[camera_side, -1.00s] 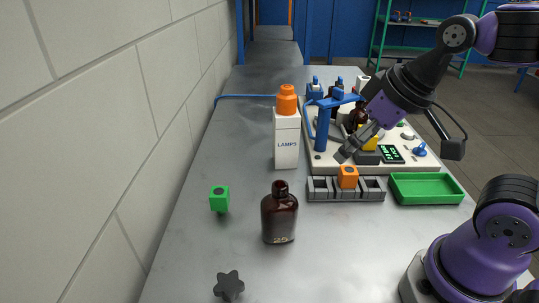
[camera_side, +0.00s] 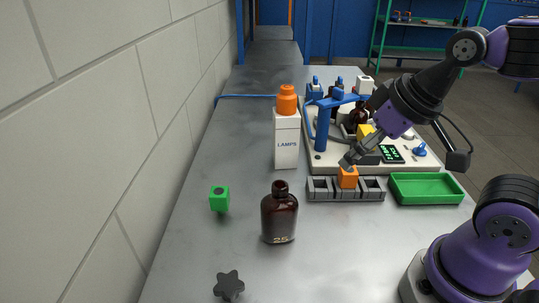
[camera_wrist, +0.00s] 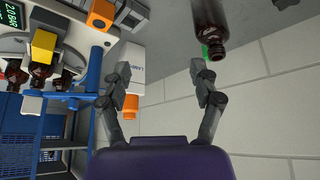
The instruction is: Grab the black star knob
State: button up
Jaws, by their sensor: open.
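The black star knob (camera_side: 228,286) lies on the grey table at the near left in the side view, with nothing touching it. My gripper (camera_side: 350,160) is above the grey slotted rack on the right, well away from the knob and farther back. In the wrist view my gripper (camera_wrist: 160,74) shows two grey fingers spread wide apart, with nothing held between them.
An amber bottle (camera_side: 279,214) and a green block (camera_side: 220,199) stand behind the knob. A white LAMPS box (camera_side: 287,140) with an orange top, the rack (camera_side: 327,188) with an orange block, and a green tray (camera_side: 427,188) stand farther back. The wall bounds the left.

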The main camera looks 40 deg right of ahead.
jog(key=o, duration=0.3)
jog(key=g, duration=0.4)
send_over(228, 283)
jog(key=shift+m, duration=0.4)
jog(key=f, duration=1.1)
jog(key=shift+s+a+f, duration=0.15)
jog(key=shift+s+a, duration=0.05)
jog(key=shift+s, duration=0.05)
jog(key=shift+w+d+f, duration=0.15)
jog(key=shift+f, duration=1.3)
jog(key=shift+w+d+f, duration=0.1)
jog(key=shift+f, duration=1.3)
